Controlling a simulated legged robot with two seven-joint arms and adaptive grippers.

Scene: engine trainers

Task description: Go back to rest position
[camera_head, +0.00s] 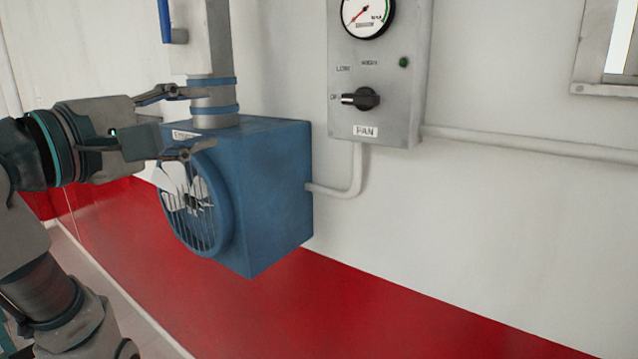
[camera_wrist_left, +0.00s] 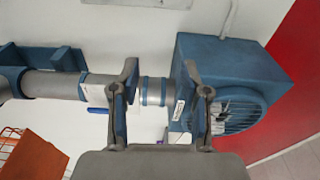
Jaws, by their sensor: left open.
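My left gripper (camera_head: 186,122) reaches in from the left in the head view, with its two fingers spread apart and nothing between them. It is in front of the grey vertical pipe (camera_head: 213,104) and the top of the blue fan box (camera_head: 270,190). In the left wrist view, the open fingers (camera_wrist_left: 162,95) frame the pipe's blue-banded joint (camera_wrist_left: 153,90), and the fan box (camera_wrist_left: 230,65) is to the right. I cannot tell whether the fingers touch the pipe. My right gripper is not in view.
A grey control panel (camera_head: 375,110) with a gauge (camera_head: 366,14) and a black knob (camera_head: 366,99) is on the white wall. A conduit (camera_head: 530,143) runs right from it. A blue lever (camera_head: 164,20) is at upper left. An orange object (camera_wrist_left: 32,157) shows in the wrist view.

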